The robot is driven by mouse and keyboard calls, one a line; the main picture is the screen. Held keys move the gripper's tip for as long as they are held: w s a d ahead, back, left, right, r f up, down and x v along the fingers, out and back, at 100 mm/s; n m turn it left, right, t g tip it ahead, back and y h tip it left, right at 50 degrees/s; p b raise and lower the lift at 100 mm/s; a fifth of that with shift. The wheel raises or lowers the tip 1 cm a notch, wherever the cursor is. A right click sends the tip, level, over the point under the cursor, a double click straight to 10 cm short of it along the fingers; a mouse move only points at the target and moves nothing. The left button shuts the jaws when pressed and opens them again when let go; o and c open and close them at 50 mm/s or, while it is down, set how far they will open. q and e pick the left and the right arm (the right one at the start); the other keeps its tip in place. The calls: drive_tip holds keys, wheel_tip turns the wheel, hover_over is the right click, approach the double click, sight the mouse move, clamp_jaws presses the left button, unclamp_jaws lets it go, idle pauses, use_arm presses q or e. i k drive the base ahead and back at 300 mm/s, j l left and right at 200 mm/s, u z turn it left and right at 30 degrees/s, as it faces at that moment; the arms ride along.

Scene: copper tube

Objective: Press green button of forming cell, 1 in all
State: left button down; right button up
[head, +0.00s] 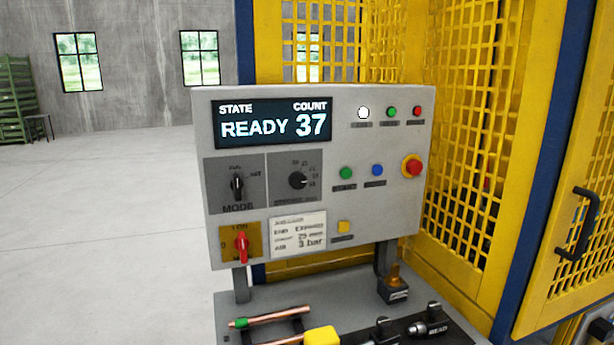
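The forming cell's grey control panel (240,140) faces me, slightly turned. A green button (346,173) sits right of the centre, beside a blue button (377,170); its label below is too small to read. Another small green round (391,112) sits in the upper row between a bright white one (363,113) and a red one (417,111). The display (272,123) reads STATE READY, COUNT 37. Neither of my grippers is in view, and nothing covers the green button.
A red mushroom button (411,166) on yellow stands right of the blue button. Copper tubes (272,317) and tools lie on the bench below. Yellow mesh guarding (470,130) stands behind.

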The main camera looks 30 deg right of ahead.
sight(345, 174)
drive_tip(key=z, duration=1.35)
